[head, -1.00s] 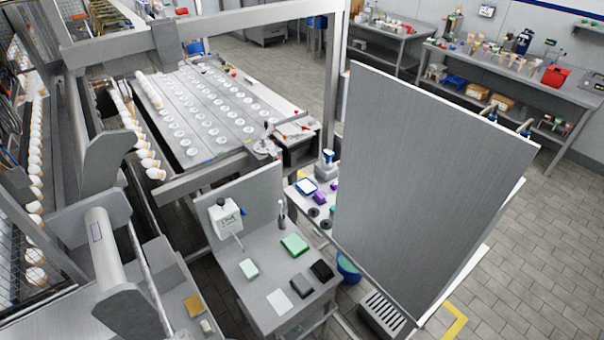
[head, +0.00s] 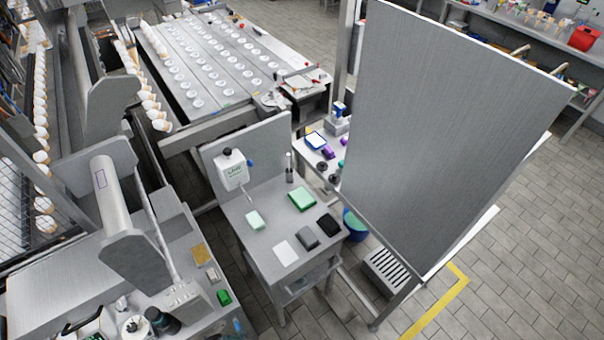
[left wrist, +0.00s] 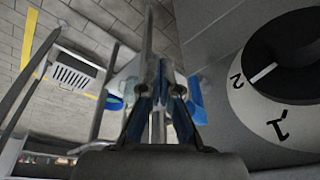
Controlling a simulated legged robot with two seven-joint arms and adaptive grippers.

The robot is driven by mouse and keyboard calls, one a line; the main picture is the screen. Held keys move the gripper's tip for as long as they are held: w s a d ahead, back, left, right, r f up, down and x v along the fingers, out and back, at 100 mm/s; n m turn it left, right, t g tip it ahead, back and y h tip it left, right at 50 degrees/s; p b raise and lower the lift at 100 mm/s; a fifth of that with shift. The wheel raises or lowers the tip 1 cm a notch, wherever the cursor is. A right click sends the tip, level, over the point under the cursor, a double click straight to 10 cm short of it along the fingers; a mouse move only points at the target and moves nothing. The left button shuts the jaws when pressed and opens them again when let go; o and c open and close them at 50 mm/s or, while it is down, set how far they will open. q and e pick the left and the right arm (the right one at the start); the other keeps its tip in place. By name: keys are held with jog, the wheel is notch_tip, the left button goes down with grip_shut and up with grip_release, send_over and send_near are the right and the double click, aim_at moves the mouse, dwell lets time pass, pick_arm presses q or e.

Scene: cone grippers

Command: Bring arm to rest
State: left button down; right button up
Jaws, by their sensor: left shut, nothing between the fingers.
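My left gripper (left wrist: 158,82) shows in the left wrist view, with its fingers drawn together and nothing held between them. It is to the left of a black rotary knob (left wrist: 290,52) on a white dial (left wrist: 250,112) marked 1 and 2, and is apart from it. The knob's white pointer line is toward the 2. Neither gripper shows in the head view. My right gripper is hidden from both views.
A grey worktable (head: 262,268) with several coloured pads stands at the centre. A large upright grey panel (head: 440,130) is to its right. A machine with rows of cones (head: 150,105) is at the left. Tiled floor (head: 530,240) is clear at the right.

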pick_arm(q)
jog(key=s+a+f+b, duration=0.1)
jog(key=s+f+b, duration=0.1)
jog(key=s+f, duration=0.7)
jog(key=s+a+f+g+b, duration=0.1)
jog(key=s+a+f+b, duration=0.1)
jog(key=s+f, duration=0.8)
notch_tip(320, 180, down, 5)
jog(key=shift+a+f+g+b, duration=0.15)
jog(key=shift+g+b, duration=0.15)
dwell(0.3)
